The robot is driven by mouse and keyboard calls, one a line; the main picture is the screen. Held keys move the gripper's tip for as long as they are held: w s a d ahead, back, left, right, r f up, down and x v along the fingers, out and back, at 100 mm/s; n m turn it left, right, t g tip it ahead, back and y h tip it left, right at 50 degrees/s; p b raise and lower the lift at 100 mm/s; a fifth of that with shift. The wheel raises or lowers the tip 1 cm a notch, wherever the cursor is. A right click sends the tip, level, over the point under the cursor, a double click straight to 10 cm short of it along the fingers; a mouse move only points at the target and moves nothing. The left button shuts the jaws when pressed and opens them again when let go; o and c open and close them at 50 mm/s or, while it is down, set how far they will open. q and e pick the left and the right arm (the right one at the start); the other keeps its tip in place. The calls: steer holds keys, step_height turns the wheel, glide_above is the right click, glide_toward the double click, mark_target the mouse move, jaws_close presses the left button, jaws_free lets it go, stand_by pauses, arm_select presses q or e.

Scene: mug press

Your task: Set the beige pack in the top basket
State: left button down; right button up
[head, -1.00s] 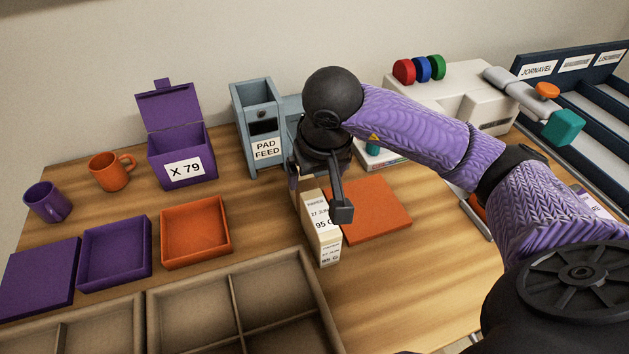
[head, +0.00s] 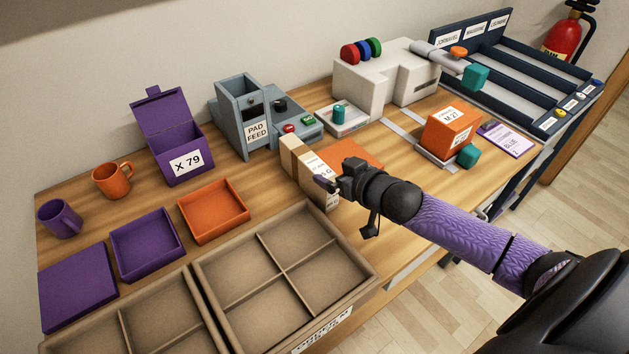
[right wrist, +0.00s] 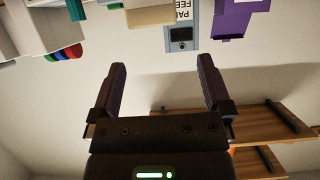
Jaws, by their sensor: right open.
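The beige pack (head: 295,160), a narrow upright box with white labels, stands on the wooden table right of the pad feed. My right gripper (head: 322,182) is open and overlaps the pack's right part in the head view, hiding some of it; how far apart they are I cannot tell. In the right wrist view the fingers (right wrist: 160,90) are spread with nothing between them. A beige block at the top there (right wrist: 150,17) looks like the pack. I cannot make out a top basket in either view. My left gripper is not in view.
The grey pad feed (head: 245,115) stands behind the pack, an orange mat (head: 355,152) to its right. A divided brown tray (head: 225,345) lies in front. A blue rack (head: 535,95) is at right. Wooden shelves (right wrist: 185,122) show in the right wrist view.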

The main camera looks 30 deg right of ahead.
mark_target(311, 160)
steer(key=b+x, duration=0.2)
steer(key=x, duration=0.2)
steer(key=shift+w+d+f, duration=0.1)
steer(key=shift+w+f, duration=0.2)
steer(key=shift+f, duration=0.05)
steer(key=b+x, duration=0.2)
steer(key=x, duration=0.2)
steer(key=shift+w, duration=0.15)
steer(key=shift+w+f+b, duration=0.15)
steer(key=shift+w+b, duration=0.2)
steer(key=shift+b, duration=0.05)
steer(key=shift+c, duration=0.3)
steer(key=c, duration=1.2)
jaws_close()
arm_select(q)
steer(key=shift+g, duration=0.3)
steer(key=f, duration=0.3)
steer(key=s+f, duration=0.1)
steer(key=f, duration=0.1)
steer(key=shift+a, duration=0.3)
